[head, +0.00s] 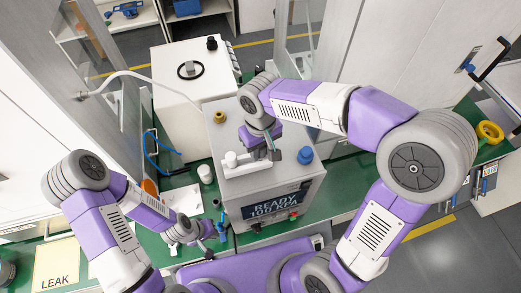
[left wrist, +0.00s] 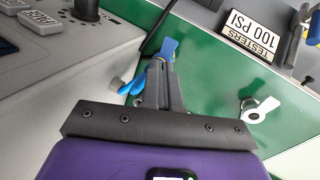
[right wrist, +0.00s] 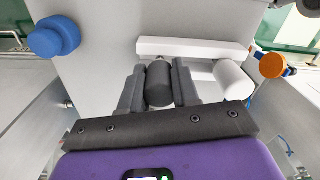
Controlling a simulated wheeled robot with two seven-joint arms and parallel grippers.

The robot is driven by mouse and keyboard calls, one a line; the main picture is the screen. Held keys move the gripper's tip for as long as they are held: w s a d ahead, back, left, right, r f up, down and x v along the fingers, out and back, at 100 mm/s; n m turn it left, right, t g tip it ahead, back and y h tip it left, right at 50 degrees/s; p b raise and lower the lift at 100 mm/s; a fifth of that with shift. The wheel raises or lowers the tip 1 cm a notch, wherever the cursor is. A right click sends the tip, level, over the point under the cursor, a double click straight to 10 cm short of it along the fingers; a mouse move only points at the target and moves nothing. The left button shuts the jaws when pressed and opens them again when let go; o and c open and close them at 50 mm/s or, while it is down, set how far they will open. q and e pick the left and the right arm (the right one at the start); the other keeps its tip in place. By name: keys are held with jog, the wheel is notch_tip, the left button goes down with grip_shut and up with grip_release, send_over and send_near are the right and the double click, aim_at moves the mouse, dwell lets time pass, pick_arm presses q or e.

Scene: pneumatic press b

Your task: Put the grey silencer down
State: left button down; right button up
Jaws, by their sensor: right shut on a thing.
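The grey silencer (right wrist: 158,85), a dark grey cylinder, is between the fingers of my right gripper (right wrist: 160,82) in the right wrist view. The gripper is shut on it. Beside it are a white bar (right wrist: 190,48) and a white cylinder (right wrist: 233,80). In the head view my right gripper (head: 270,150) is over the top of the grey press box (head: 225,135). I cannot tell whether the silencer touches the surface.
A blue knob (head: 305,155) and a brass fitting (head: 220,117) stand on the box top. A blue tool (left wrist: 130,86) and a white-and-grey fitting (left wrist: 258,108) are near my left gripper. A white box (head: 175,75) stands behind. A yellow tape roll (head: 490,132) lies far right.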

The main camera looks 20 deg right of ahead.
jog(key=shift+f, duration=0.45)
jog(key=shift+f, duration=0.1)
